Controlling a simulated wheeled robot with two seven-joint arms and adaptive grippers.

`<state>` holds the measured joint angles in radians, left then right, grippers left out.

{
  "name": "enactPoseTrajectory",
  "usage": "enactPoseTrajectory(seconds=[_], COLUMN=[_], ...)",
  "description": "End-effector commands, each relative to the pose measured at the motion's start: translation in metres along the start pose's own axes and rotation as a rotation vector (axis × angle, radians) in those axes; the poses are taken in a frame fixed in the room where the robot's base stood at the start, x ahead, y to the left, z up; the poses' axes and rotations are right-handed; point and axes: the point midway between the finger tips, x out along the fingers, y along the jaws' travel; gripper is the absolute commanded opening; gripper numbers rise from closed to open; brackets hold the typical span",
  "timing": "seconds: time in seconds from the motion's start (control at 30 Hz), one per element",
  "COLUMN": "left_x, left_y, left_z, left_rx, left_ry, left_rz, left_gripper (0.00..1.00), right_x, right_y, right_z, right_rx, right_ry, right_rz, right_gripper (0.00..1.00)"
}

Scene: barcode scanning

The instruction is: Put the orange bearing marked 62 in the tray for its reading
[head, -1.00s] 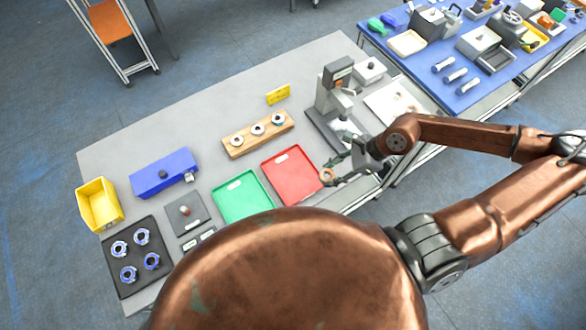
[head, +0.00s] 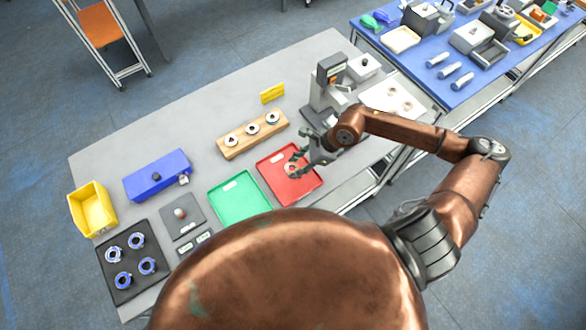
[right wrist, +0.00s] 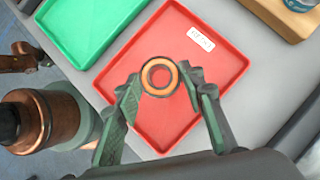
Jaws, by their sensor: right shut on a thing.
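The orange bearing (right wrist: 160,93) is a ring between the fingertips of my right gripper (right wrist: 162,79) in the right wrist view. That gripper is shut on it. In the head view my right gripper (head: 297,163) is over the red tray (head: 302,192). The bearing appears over the inside of the red tray; its exact height above the floor is hard to tell. The number on it is not readable. The green tray (head: 243,205) lies to the left of the red one and looks empty. My left gripper is not in view.
A wooden block (head: 238,147) with three bearings stands behind the trays. A measuring stand (head: 328,85) is at the back right. A black tray (head: 151,282) with several blue bearings, a yellow bin (head: 91,211) and a blue block (head: 143,187) are at the left.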

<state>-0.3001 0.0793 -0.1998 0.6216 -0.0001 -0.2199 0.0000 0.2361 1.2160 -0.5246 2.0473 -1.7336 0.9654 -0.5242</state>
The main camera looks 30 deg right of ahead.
Motion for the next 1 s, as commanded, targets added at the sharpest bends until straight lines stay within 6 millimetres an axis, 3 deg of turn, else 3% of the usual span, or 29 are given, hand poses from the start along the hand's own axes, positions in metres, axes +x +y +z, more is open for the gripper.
enactPoseTrajectory(seconds=[0.27,0.5,0.8,0.83,1.0], left_x=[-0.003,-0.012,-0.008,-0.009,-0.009], left_y=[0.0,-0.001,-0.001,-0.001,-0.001], left_z=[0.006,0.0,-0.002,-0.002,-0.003], left_rx=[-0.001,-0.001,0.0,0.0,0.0], left_ry=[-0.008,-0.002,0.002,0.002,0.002], left_rz=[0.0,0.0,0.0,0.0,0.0], left_gripper=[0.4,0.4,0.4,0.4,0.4], right_x=[0.02,0.043,0.046,0.046,0.046], right_y=[-0.007,-0.006,-0.006,-0.006,-0.006], right_z=[0.002,-0.015,-0.017,-0.018,-0.017], right_rx=[0.0,0.002,0.0,0.0,0.0], right_ry=[-0.002,0.0,0.0,0.001,0.001], right_rz=[0.001,0.001,0.0,0.0,0.0], right_gripper=[0.04,0.04,0.04,0.38,0.49])
